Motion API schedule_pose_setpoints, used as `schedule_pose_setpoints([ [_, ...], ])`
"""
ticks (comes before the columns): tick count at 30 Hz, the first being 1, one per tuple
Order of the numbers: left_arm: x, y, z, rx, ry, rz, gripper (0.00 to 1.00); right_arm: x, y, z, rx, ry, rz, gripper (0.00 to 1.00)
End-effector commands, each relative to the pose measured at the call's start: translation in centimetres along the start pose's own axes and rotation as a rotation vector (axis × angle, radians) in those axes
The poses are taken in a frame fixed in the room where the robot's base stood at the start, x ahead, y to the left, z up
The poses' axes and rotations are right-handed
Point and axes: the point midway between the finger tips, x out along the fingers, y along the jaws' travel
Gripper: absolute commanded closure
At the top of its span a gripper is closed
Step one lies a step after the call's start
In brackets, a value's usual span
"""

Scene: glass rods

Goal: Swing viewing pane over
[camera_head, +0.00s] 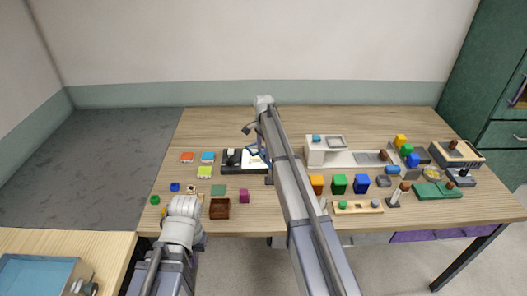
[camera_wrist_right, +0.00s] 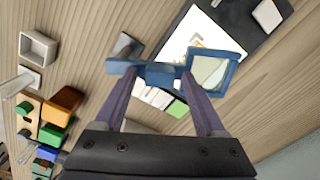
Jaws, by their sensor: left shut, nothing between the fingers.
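The viewing pane is a clear pane in a blue frame (camera_wrist_right: 212,72), with a blue bar running left from it. It also shows in the head view (camera_head: 257,153), raised over a black board with a white sheet (camera_head: 253,161). My right gripper (camera_wrist_right: 160,88) has its two fingers wide apart, with the blue bar crossing at their tips. Whether the fingers touch the bar is unclear. In the head view the right arm hides part of the board. My left gripper (camera_head: 186,203) is shut and empty at the table's front left; its fingertips are hard to see.
A brown box (camera_head: 219,208) and several small coloured blocks lie near the left gripper. Right of my right arm stand a white station (camera_head: 318,157), coloured bins (camera_head: 339,184) and a wooden rack (camera_head: 357,207). The back of the table (camera_head: 220,125) is clear.

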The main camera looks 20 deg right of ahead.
Motion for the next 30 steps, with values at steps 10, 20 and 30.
schedule_pose_setpoints([
  [10,-0.2,0.0,0.0,0.000,0.000,0.000,1.00,-0.2,0.0,0.0,0.000,0.000,0.000,0.25],
  [20,-3.0,-0.3,0.2,0.001,0.000,0.000,1.00,-3.1,0.0,0.0,0.000,0.000,0.000,0.25],
  [30,-7.3,-0.7,0.4,0.000,0.000,0.000,1.00,-7.4,0.0,0.0,0.000,0.000,0.000,0.25],
])
